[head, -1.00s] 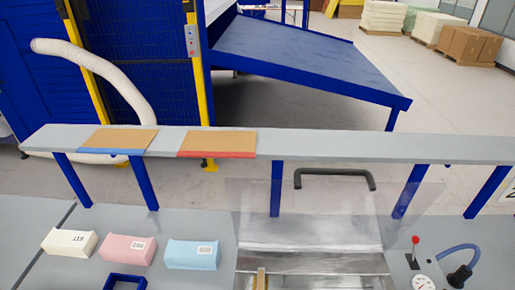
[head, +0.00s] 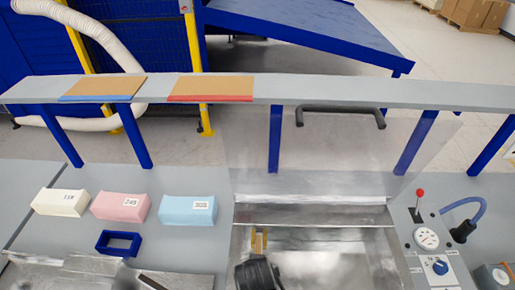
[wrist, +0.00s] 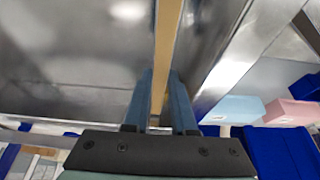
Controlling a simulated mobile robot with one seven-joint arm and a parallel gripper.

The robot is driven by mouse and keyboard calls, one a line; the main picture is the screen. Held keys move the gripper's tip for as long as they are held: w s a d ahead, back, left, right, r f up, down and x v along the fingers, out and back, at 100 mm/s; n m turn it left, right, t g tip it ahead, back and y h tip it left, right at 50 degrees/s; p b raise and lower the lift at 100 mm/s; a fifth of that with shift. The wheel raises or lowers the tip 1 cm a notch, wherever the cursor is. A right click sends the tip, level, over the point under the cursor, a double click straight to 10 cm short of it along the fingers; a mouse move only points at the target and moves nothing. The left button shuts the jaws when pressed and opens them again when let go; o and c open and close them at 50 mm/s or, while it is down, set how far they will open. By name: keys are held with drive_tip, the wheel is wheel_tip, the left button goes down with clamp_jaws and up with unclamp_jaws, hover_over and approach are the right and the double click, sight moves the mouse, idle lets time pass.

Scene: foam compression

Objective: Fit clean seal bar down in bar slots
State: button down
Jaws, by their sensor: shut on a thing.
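The seal bar (wrist: 168,38) is a long tan strip with metallic sides. My gripper (wrist: 161,90) is shut on it, with one blue-grey finger on each side, and the bar extends away from the fingers. In the head view, the bar's tan end (head: 259,241) shows at the left side of the open metal chamber (head: 320,238), just beyond my dark wrist. Metal walls lie on both sides of the bar in the wrist view. The bar slots are not clearly visible, so I cannot tell whether the bar touches them.
The transparent lid (head: 335,155) with a black handle (head: 340,111) stands raised behind the chamber. White (head: 61,202), pink (head: 120,206) and blue (head: 188,209) blocks and a blue frame (head: 119,243) sit left. A control panel (head: 430,250) with a red-tipped lever is right. A grey shelf (head: 400,94) spans behind.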

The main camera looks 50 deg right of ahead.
drive_tip(key=shift+f, duration=0.7)
idle(1.1)
drive_tip(key=shift+f+b, duration=0.5)
drive_tip(key=shift+f, duration=0.75)
drive_tip(key=shift+f, duration=0.1)
drive_tip(key=c, duration=0.7)
unclamp_jaws()
drive_tip(key=shift+o, duration=0.2)
